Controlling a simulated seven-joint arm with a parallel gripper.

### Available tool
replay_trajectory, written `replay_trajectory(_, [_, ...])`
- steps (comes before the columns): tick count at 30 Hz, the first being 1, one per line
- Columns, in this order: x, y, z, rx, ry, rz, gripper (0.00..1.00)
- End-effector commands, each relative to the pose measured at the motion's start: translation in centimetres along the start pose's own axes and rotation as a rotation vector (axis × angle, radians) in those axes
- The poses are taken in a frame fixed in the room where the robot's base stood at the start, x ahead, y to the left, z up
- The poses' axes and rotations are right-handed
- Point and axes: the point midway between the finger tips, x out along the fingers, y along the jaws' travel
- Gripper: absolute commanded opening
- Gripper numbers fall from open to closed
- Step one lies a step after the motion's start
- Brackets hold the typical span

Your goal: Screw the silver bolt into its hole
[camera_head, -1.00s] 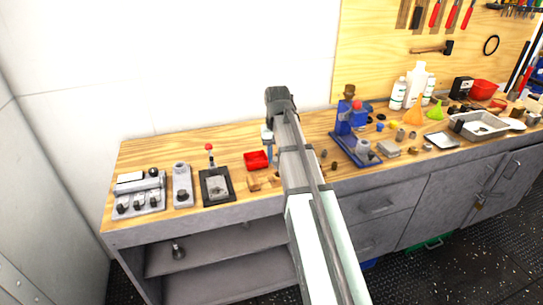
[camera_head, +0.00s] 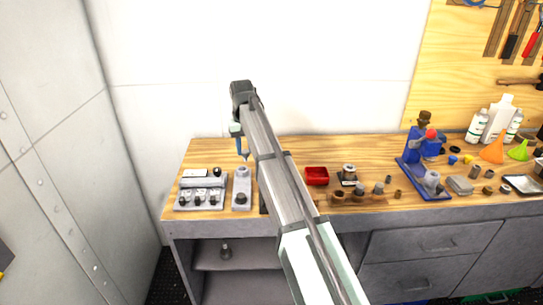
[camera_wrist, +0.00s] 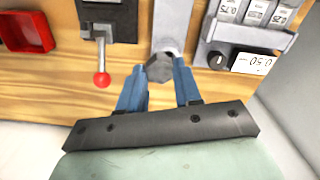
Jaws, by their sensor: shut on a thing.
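My gripper (camera_head: 241,152) hangs over the back of the grey block (camera_head: 242,188) on the left of the workbench. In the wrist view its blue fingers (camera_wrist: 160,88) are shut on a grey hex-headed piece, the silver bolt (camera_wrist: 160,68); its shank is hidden. The block (camera_wrist: 173,18) shows just beyond the bolt, with a round raised boss at its near end. In the head view the bolt is too small to make out. A dark round feature sits at the block's front end. I cannot tell whether the bolt touches the block.
A blue press (camera_head: 418,155) and small parts stand farther right.

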Motion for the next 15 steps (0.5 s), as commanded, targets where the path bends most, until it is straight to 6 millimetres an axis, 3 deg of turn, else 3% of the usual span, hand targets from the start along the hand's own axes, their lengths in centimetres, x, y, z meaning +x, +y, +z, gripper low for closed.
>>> replay_trajectory(1, [-0.2, -0.5, -1.7, -0.055, 0.0, 0.0, 0.12])
replay_trajectory(3, [-0.2, -0.7, -2.4, -0.119, 0.0, 0.0, 0.12])
replay_trajectory(15, [0.2, -0.8, -3.1, -0.24, 0.001, 0.0, 0.12])
